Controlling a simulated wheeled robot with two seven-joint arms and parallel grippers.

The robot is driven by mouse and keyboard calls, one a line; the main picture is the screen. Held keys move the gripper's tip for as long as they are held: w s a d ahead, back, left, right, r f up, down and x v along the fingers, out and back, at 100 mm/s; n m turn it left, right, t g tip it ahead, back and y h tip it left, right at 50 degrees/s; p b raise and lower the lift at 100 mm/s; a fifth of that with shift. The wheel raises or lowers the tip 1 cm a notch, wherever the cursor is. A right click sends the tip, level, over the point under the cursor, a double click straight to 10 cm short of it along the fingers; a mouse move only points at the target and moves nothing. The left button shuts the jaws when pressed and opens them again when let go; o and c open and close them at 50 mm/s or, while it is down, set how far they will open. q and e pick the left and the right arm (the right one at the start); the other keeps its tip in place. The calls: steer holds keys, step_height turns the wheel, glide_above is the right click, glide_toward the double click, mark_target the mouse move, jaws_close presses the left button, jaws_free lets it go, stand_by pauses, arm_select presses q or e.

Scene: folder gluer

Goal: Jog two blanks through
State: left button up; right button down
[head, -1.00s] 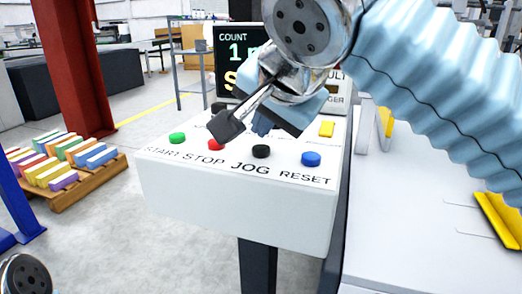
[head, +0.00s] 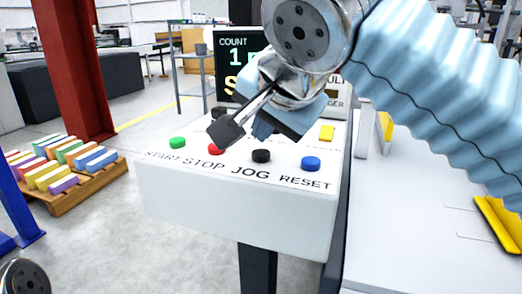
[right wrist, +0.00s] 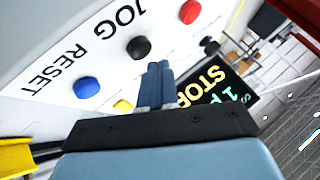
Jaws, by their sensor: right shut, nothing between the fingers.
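The control box (head: 235,215) stands in front of me, with a green START button (head: 178,142), a red STOP button (head: 216,149), a black JOG button (head: 261,156) and a blue RESET button (head: 311,163). My right gripper (head: 263,131) is shut and empty, just above and behind the JOG button. In the right wrist view its fingers (right wrist: 156,82) lie together, tips close to the black button (right wrist: 140,47); I see no clear contact. The display (head: 235,60) reads COUNT 1, partly covered by my arm; in the right wrist view it shows STOP (right wrist: 200,88). My left gripper is out of view.
A yellow button (head: 327,133) sits farther back on the panel. A pale machine surface (head: 420,215) with yellow parts (head: 497,222) lies at right. A pallet (head: 75,197) of colourful stacks stands on the floor at left, near a red column (head: 72,80).

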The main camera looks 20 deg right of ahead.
mark_target(264, 154)
stand_by(0.8)
steer(key=shift+f+b, duration=0.35)
steer(key=shift+f, duration=0.05)
steer(key=shift+f+b, duration=0.45)
steer(key=shift+f, duration=0.05)
stand_by(0.6)
steer(key=shift+r, duration=0.15)
steer(key=shift+r+p, duration=0.8)
steer(key=shift+p, duration=0.05)
step_height(264, 154, up, 3)
steer(key=p, duration=0.2)
steer(key=shift+p, duration=0.4)
steer(key=shift+r+p, duration=0.35)
steer(key=shift+r, duration=0.65)
